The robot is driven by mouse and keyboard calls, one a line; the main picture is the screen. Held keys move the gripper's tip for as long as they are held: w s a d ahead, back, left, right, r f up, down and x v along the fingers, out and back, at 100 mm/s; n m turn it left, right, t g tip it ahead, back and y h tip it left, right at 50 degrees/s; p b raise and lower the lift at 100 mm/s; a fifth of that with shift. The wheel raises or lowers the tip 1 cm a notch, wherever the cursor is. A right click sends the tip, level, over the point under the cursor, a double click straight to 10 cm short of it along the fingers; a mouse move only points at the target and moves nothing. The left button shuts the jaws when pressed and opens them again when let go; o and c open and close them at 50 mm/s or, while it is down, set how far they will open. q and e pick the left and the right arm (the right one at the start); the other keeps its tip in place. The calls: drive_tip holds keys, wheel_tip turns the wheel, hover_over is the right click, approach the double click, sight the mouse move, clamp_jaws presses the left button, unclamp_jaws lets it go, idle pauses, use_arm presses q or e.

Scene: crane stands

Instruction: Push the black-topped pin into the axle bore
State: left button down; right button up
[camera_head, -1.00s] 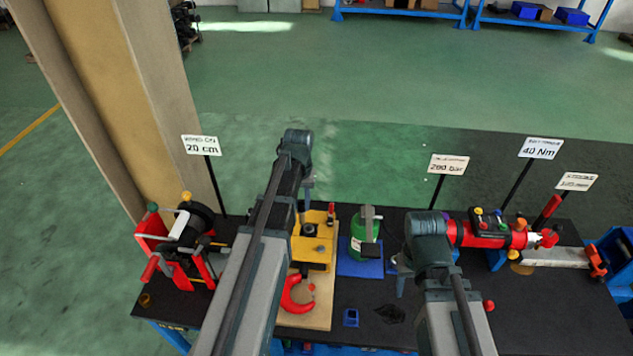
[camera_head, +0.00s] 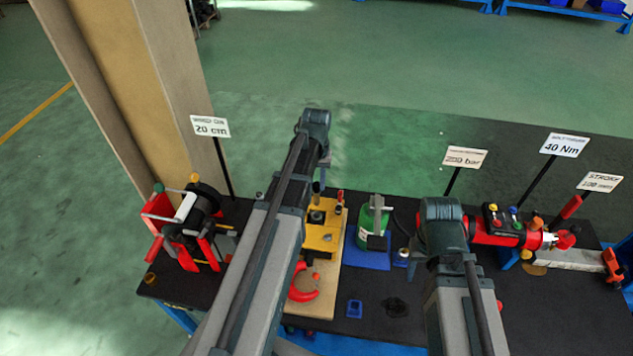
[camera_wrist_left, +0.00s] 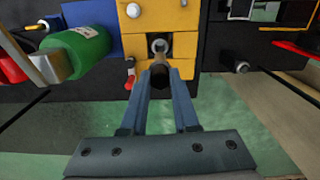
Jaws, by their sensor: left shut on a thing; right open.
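The yellow block (camera_head: 320,238) stands on a pale board on the bench; it also shows in the left wrist view (camera_wrist_left: 180,18). A grey ring around an opening, apparently the axle bore (camera_wrist_left: 160,45), shows in its face in the wrist view. My left gripper (camera_wrist_left: 160,85) is shut on the black-topped pin (camera_wrist_left: 160,77), whose dark end lies between the fingertips, just in front of the bore. The pin's far end is hidden, so I cannot tell how deep it sits. My right gripper (camera_head: 420,268) is open, mostly hidden under its arm, above the bench.
A red hook (camera_head: 304,284) lies on the board in front of the yellow block. A green bottle-like jack (camera_head: 374,222) stands to the right on a blue pad. A red winch (camera_head: 190,225) stands left, a red cylinder (camera_head: 492,234) right.

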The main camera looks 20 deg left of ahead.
sight(316, 197)
use_arm(q)
drive_tip(key=shift+f+b, duration=2.3)
drive_tip(key=shift+f, duration=0.35)
drive_tip(key=shift+f+b, duration=3.55)
drive_tip(key=shift+b, duration=0.05)
drive_tip(key=c, duration=0.6)
unclamp_jaws()
wheel_tip(316, 197, up, 5)
drive_tip(key=p, duration=0.5)
drive_tip(key=shift+r, duration=0.15)
wheel_tip(316, 197, up, 14)
drive_tip(key=p, duration=1.3)
drive_tip(key=shift+f+p, duration=0.25)
drive_tip(key=shift+p, duration=0.15)
